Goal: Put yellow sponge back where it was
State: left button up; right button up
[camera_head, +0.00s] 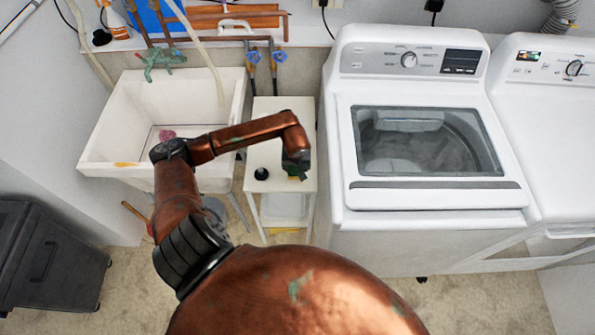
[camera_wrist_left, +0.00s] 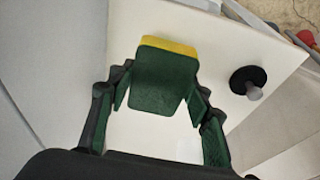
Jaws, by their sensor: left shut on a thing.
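My left gripper (camera_head: 296,168) is shut on the yellow sponge, above the small white table (camera_head: 267,150). In the left wrist view the sponge (camera_wrist_left: 166,65) sits between the two fingers, with a dark green face and a yellow edge at its far side. In the head view the gripper mostly hides the sponge. In the wrist view the white tabletop lies beyond the sponge; I cannot tell whether they touch. My right gripper is not in view.
A round black object with a knob (camera_head: 261,174) stands on the table, left of the gripper. A white sink (camera_head: 104,130) is to the left, with a pink item (camera_head: 167,134) inside and a yellowish patch (camera_head: 126,164) on its front rim. A washing machine (camera_head: 345,190) stands close on the right.

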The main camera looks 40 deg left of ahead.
aim_at(297, 171)
pick_arm(q)
jog(key=f, duration=0.3)
jog(key=shift+w+d+f, duration=0.1)
jog(key=shift+w+d, duration=0.05)
jog(key=shift+w, duration=0.05)
jog(key=shift+f, duration=0.25)
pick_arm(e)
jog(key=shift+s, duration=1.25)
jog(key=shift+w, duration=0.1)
pick_arm(q)
jog(key=shift+f, duration=0.1)
jog(key=o, duration=1.2)
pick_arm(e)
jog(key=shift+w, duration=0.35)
